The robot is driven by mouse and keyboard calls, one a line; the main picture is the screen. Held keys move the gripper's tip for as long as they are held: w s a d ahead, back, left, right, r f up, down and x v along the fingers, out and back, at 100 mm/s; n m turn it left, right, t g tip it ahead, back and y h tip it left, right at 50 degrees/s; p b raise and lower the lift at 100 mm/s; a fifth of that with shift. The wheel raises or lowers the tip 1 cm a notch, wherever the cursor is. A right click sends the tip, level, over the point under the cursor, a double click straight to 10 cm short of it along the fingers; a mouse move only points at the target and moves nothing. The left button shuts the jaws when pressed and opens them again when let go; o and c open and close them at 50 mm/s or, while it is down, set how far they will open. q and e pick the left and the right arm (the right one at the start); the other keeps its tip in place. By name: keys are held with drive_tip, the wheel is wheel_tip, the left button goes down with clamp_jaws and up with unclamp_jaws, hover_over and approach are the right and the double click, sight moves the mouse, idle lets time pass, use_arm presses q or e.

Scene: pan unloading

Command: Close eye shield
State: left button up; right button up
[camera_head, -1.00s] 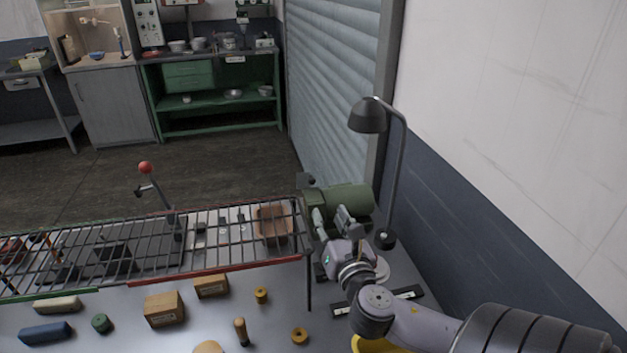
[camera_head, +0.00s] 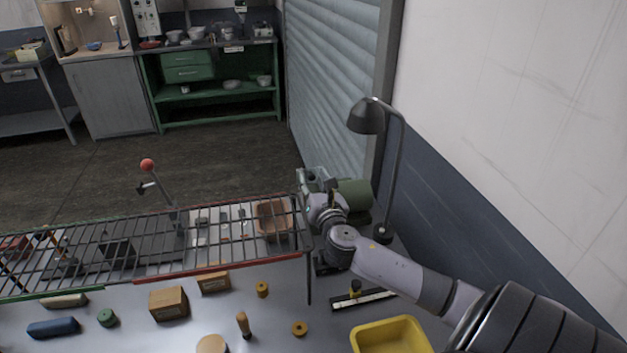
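A green bench grinder (camera_head: 354,193) stands at the back right of the worktable, beside the lamp. Its pale grey-green front part (camera_head: 311,176) shows at the left end, but I cannot make out the eye shield clearly. My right arm reaches in from the lower right. My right gripper (camera_head: 313,203) is at the left front of the grinder, close to it. My own wrist covers most of its fingers, so I cannot tell whether they touch anything. My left gripper is not in view.
A wire rack (camera_head: 150,245) spans the table's left and middle, just left of my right gripper. A black desk lamp (camera_head: 366,116) stands behind my arm. A yellow bin (camera_head: 391,336) is at the front right. Wooden blocks (camera_head: 168,303) lie on the front table.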

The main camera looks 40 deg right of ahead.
clamp_jaws()
idle(0.3)
